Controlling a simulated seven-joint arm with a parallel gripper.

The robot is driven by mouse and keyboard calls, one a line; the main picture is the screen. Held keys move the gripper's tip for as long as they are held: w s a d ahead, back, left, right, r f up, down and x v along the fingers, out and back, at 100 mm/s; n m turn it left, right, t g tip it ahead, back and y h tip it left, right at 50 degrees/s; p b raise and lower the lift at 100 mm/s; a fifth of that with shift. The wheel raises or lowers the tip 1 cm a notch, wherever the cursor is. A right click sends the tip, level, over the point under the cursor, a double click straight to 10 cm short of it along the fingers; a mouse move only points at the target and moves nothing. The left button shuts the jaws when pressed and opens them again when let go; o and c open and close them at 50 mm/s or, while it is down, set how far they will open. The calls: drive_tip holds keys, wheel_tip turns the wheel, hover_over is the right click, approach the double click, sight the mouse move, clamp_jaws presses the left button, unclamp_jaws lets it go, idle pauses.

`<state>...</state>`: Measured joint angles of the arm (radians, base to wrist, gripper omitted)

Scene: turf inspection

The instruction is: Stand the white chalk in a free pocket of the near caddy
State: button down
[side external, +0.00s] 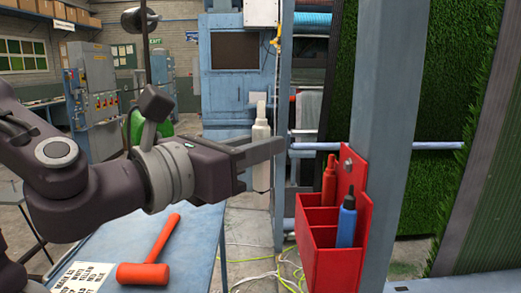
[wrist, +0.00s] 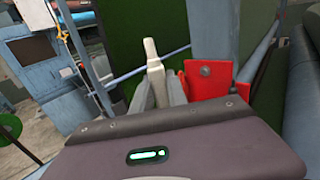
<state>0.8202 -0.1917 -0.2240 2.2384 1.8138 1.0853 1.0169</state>
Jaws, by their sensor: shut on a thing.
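The white chalk (side external: 261,131) is a pale upright bottle-like marker with a narrow tip at the top. My gripper (side external: 264,152) is shut on it and holds it in the air, left of and higher than the red caddy (side external: 334,265). The chalk (wrist: 153,57) also stands between my fingers in the wrist view, with the caddy (wrist: 222,73) to its right. The caddy is fixed to a blue-grey post. A red marker (side external: 329,183) stands in a back pocket and a blue marker (side external: 347,224) in a right pocket. The left front pocket looks empty; pocket floors are hidden.
A blue table (side external: 190,262) at lower left carries a red mallet (side external: 150,262) and a lettered sign (side external: 80,276). The post (side external: 388,130) rises just behind the caddy. Cables (side external: 255,280) lie on the floor. Green turf (side external: 400,75) hangs at right.

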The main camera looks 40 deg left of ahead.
drive_tip(key=w+d, duration=0.7)
drive_tip(key=shift+s+f, duration=0.1)
drive_tip(key=shift+f, duration=4.6)
drive_tip(key=c, duration=1.2)
unclamp_jaws()
drive_tip(key=shift+c, duration=0.2)
